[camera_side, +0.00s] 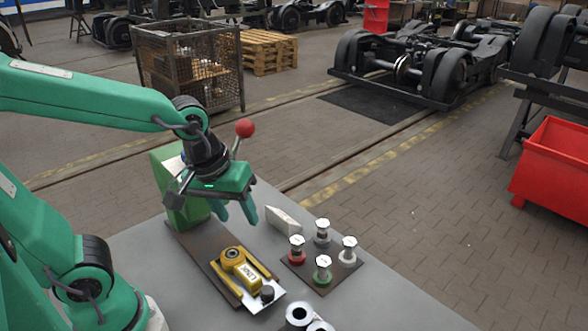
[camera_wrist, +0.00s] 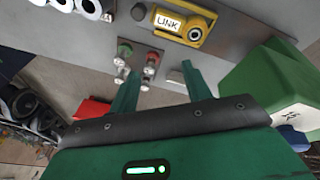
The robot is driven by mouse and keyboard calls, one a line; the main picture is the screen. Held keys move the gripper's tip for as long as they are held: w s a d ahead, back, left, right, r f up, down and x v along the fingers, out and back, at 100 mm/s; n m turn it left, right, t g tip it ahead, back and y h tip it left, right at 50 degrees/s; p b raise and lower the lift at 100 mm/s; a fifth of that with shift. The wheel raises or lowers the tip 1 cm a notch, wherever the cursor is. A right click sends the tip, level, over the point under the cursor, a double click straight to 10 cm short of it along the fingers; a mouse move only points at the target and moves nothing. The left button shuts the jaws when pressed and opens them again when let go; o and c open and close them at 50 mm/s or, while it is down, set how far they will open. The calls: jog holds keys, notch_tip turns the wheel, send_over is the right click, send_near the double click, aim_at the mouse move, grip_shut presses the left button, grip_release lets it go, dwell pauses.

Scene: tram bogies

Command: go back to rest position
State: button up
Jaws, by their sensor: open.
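My gripper (camera_side: 235,212) hangs above the grey table, fingers pointing down, in front of the green machine with the red-ball lever. In the wrist view my gripper (camera_wrist: 158,72) shows its two green fingers spread apart with nothing between them. The yellow part marked LINK (camera_side: 241,268) lies on a plate in front of my gripper, apart from it; it also shows at the top of the wrist view (camera_wrist: 184,22). Several capped pegs, including a red one (camera_side: 296,249) and a green one (camera_side: 323,270), stand on a brown plate to the right.
The green machine (camera_side: 172,187) stands at the table's back left; its red ball (camera_side: 245,128) rises close behind my gripper. A pale wedge block (camera_side: 284,220) lies right of the fingers. Metal rings (camera_side: 300,314) sit at the front. The table's right part (camera_side: 390,300) is clear.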

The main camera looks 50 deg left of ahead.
jog(key=s+a+r+m+t, duration=0.2)
jog(key=s+a+r+m, duration=0.1)
jog(key=a+r+m, duration=0.1)
jog(key=shift+s+a+r+m+t+y, duration=0.3)
jog(key=shift+a+r+m, duration=0.15)
jog(key=shift+m, duration=0.55)
